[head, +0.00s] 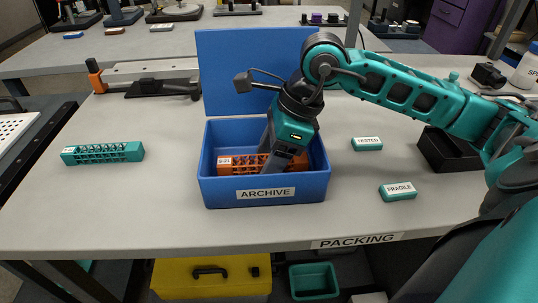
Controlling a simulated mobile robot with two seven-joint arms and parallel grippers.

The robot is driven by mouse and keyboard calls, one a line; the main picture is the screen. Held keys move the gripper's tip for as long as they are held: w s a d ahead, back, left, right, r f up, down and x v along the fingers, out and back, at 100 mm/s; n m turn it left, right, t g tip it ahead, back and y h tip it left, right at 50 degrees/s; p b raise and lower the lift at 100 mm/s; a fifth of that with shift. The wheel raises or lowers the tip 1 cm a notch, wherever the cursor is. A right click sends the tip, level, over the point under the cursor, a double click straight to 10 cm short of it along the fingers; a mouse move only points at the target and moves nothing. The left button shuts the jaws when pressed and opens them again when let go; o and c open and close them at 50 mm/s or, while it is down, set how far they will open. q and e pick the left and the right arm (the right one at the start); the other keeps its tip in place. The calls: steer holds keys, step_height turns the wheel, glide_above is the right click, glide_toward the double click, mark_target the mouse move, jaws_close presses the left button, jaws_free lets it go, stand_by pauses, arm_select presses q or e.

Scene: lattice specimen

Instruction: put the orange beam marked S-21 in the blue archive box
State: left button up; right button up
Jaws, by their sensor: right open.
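The orange beam (243,161) with a white S-21 label at its left end lies inside the blue archive box (222,193). The box stands open on the table, with its lid raised at the back and an ARCHIVE label on its front. My right gripper (266,165) reaches down into the box at the beam, with its fingers open. The fingers cover the middle of the beam, and the front wall hides its lower part. I cannot tell whether the fingers touch the beam. My left gripper is not in view.
A teal beam (103,152) lies left of the box. Teal blocks marked TESTED (367,144) and FRAGILE (398,191) and a black tray (450,151) are at the right. A long clamp-like fixture (150,72) lies at the back left. The table's front left is clear.

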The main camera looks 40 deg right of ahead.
steer(key=shift+d+r+p, duration=0.1)
steer(key=shift+r+p, duration=0.2)
steer(key=shift+r, duration=0.15)
arm_select(q)
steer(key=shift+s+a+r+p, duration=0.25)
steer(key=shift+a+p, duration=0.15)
steer(key=shift+p, duration=0.15)
arm_select(e)
steer(key=v, duration=1.1)
steer(key=shift+r, duration=0.15)
steer(key=shift+s, duration=0.1)
